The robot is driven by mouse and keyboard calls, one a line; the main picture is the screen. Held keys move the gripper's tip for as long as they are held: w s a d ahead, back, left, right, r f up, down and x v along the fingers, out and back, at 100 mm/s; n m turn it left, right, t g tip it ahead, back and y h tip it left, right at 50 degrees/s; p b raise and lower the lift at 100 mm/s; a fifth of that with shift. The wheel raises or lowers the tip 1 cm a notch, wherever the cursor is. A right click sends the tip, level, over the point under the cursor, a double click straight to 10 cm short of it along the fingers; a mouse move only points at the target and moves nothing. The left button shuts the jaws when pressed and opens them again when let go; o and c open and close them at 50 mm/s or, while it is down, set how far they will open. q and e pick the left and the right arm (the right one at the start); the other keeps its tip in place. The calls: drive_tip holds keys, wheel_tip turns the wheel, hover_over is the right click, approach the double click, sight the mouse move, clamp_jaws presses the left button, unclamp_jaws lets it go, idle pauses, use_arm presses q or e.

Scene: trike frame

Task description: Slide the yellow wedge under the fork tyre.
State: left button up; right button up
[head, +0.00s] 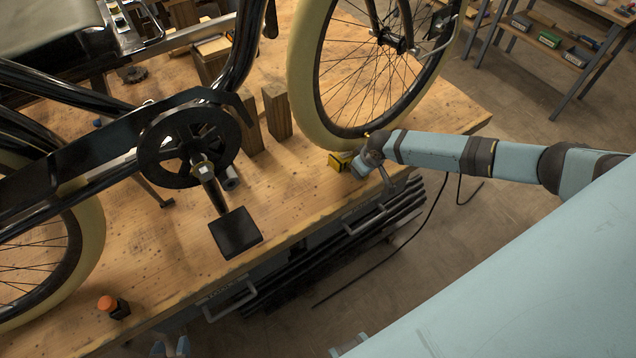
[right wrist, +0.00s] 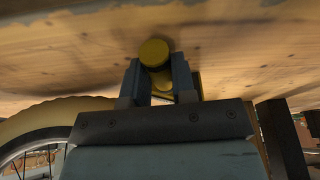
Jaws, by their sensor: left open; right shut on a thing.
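The yellow wedge (head: 338,162) is on the bench top by the front edge, just in front of the low side of the fork tyre (head: 308,112). I cannot tell whether they touch. My right gripper (head: 357,166) comes from the right and is shut on the wedge. In the right wrist view the fingers (right wrist: 157,88) hold a yellow piece with a round end (right wrist: 154,52), and the tyre (right wrist: 45,116) shows at left. My left gripper (head: 171,347) is open and empty at the bottom edge of the head view, mostly cut off.
The trike frame's crank (head: 190,148) and pedal (head: 236,232) overhang the wooden bench (head: 290,200). Wooden blocks (head: 276,112) stand left of the fork wheel. An orange-topped object (head: 106,303) is at the front left. Drawer handles (head: 230,300) jut from the bench front.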

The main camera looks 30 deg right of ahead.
drive_tip(key=shift+d, duration=0.15)
drive_tip(key=shift+w+d, duration=0.2)
drive_tip(key=shift+d, duration=0.7)
drive_tip(key=shift+w+d, duration=0.2)
drive_tip(key=shift+d, duration=0.7)
drive_tip(key=o, duration=0.9)
